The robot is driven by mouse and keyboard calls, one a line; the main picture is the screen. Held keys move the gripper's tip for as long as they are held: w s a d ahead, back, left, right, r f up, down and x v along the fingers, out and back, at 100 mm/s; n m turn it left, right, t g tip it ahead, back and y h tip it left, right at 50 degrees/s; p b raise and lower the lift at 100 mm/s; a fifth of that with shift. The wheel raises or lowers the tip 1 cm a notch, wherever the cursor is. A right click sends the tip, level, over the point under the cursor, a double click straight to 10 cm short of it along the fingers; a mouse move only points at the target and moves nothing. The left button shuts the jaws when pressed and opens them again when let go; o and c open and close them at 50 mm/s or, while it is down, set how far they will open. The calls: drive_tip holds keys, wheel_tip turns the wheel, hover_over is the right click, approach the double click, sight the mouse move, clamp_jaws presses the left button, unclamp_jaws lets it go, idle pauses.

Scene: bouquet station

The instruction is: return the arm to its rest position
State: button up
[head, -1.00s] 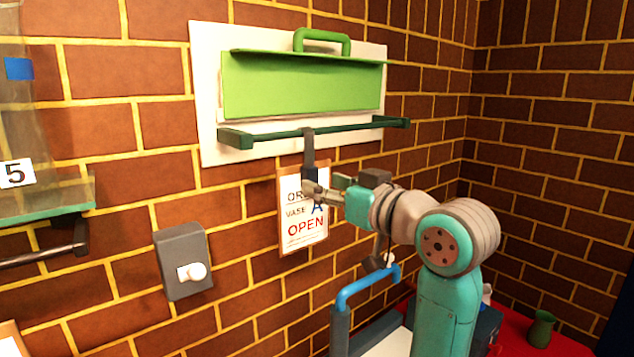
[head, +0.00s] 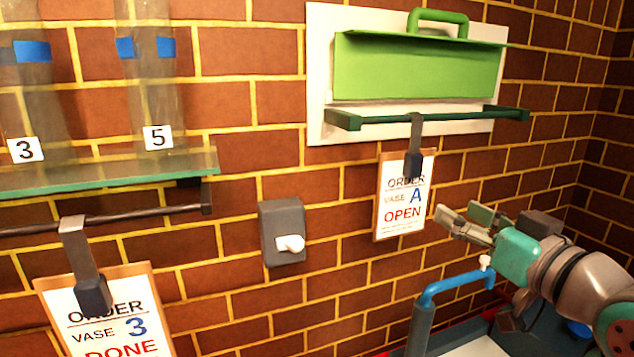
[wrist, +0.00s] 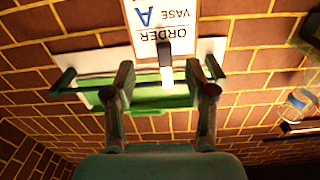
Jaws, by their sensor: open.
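My gripper (head: 466,223) is at the right of the head view, in front of the brick wall and to the right of the order card for vase A. Its fingers are apart, with nothing held between them. In the wrist view my gripper (wrist: 167,85) also shows open fingers. The order card for vase A (head: 404,200), marked OPEN, hangs by a dark clip from the green rail (head: 440,117). In the wrist view the card (wrist: 160,22) appears upside down, beyond the fingertips and clear of them.
A green panel with a handle (head: 420,68) is above the rail. A grey switch box (head: 283,232) is on the wall. At left, a glass shelf (head: 100,174) holds vases numbered 3 and 5, above a DONE card (head: 110,320). A blue tap (head: 455,284) stands below my gripper.

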wheel_tip(320, 180, down, 19)
drive_tip(key=s+m+h, duration=0.1)
drive_tip(key=m+h, duration=0.1)
drive_tip(key=m, duration=0.2)
drive_tip(key=s+a+f+m+h, duration=0.1)
drive_tip(key=s+f, duration=0.3)
drive_tip(key=f, duration=0.3)
drive_tip(key=s+a+f+m+h, duration=0.1)
drive_tip(key=s+f+h, duration=0.1)
drive_tip(key=s+f, duration=0.35)
drive_tip(key=s+a+f+n+g, duration=0.1)
drive_tip(key=s+f+g, duration=0.1)
drive_tip(key=s+f, duration=1.1)
drive_tip(key=s+a+r+n, duration=0.1)
drive_tip(key=s+n, duration=0.1)
drive_tip(key=s, duration=1.5)
drive_tip(key=shift+a+r, duration=0.3)
